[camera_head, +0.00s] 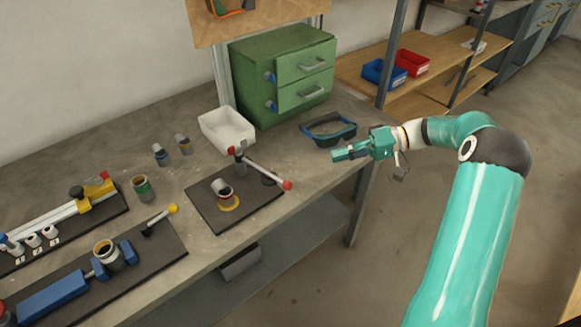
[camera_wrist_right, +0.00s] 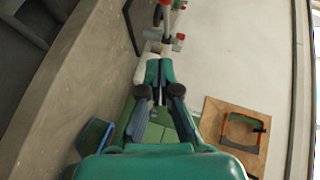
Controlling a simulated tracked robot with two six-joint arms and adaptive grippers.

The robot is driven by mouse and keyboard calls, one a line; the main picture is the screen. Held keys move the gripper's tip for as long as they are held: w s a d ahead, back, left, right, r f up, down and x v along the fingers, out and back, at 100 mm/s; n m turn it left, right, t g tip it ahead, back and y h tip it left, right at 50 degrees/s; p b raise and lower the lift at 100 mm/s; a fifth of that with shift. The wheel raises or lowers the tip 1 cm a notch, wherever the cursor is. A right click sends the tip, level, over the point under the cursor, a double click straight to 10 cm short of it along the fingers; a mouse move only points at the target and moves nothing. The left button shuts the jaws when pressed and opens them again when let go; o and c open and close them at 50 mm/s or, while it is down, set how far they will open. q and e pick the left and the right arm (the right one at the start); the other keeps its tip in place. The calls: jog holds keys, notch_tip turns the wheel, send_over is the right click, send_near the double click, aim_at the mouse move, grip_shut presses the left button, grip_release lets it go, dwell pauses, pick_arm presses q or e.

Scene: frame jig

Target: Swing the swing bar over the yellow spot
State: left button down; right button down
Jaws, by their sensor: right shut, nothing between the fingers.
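The swing bar (camera_head: 262,171) is a light rod on a dark base plate (camera_head: 245,216). It runs from a red-topped post (camera_head: 235,155) at the back to a red knob (camera_head: 287,185) at the right. The yellow spot (camera_head: 229,205) is on the same plate, left of the bar, and a small grey can (camera_head: 221,188) stands over part of it. The bar is not over the spot. My right gripper (camera_head: 335,155) is shut and empty, to the right of and behind the knob, apart from it. Its closed fingers show in the right wrist view (camera_wrist_right: 160,85). My left gripper is not seen.
A blue-rimmed basket (camera_head: 328,130) is close beside my right gripper. A white bin (camera_head: 227,131) and a green drawer cabinet (camera_head: 283,75) stand behind the plate. Other jigs with a yellow-knobbed lever (camera_head: 160,218) are at the left. The bench front right of the plate is clear.

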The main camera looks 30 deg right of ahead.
jog(key=p, duration=0.2)
send_near(262, 171)
jog(key=shift+w+f, duration=0.25)
jog(key=shift+s+a+f, duration=0.2)
jog(key=shift+s+a, duration=0.05)
jog(key=shift+a, duration=0.2)
jog(key=shift+s+a+f, duration=0.2)
jog(key=shift+s+a, duration=0.05)
jog(key=shift+a, duration=0.2)
jog(key=shift+s+a+f+p, duration=0.2)
jog(key=shift+a+f+p, duration=0.15)
jog(key=shift+a, duration=0.25)
jog(key=shift+a, duration=0.1)
